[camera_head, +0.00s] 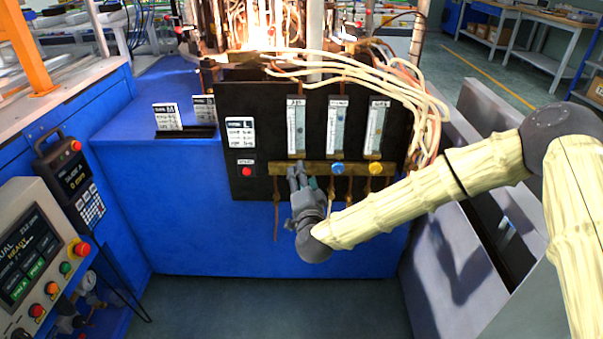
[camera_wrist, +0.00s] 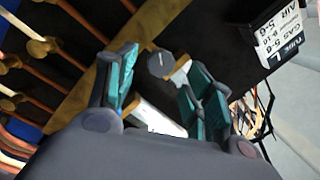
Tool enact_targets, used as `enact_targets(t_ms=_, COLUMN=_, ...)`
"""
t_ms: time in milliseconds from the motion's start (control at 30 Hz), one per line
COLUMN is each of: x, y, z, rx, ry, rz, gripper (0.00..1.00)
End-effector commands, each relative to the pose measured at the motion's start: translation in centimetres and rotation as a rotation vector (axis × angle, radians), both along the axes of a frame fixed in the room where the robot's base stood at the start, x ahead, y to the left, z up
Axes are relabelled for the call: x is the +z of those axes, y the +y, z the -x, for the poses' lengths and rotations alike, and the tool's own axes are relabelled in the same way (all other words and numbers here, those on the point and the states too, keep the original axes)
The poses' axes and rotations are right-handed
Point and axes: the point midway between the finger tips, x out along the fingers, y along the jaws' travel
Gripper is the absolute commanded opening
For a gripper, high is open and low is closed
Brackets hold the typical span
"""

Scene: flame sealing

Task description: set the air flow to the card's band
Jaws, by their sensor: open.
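A black panel (camera_head: 262,108) carries three upright flow meters above a brass bar (camera_head: 317,169). The left meter (camera_head: 297,126) has a label that seems to read AIR. A card (camera_head: 239,132) hangs left of it; in the wrist view the card (camera_wrist: 279,36) shows an AIR line that seems to read 5-6. My gripper (camera_head: 298,176) is at the left end of the bar, below the left meter, and hides the valve knob there. In the wrist view my open gripper (camera_wrist: 163,72) has a grey round-ended knob (camera_wrist: 160,64) between its teal-padded fingers; contact cannot be told.
A blue knob (camera_head: 337,168) and a yellow knob (camera_head: 375,168) sit right of my gripper on the bar. A red button (camera_head: 246,171) is to its left. Pale hoses (camera_head: 385,78) loop above, near a bright flame (camera_head: 262,38). Two cards (camera_head: 167,117) (camera_head: 204,108) stand on the blue bench.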

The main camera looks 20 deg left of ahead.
Motion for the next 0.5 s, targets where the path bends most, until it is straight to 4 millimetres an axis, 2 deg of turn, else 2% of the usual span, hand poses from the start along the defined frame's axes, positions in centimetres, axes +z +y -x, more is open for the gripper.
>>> enact_targets(t_ms=300, x=-0.3, y=-2.2, z=5.3, rx=0.002, ry=0.001, rz=0.000, gripper=0.52)
enact_targets(t_ms=500, x=-0.4, y=-3.1, z=7.3, rx=0.001, ry=0.000, rz=0.000, gripper=0.52)
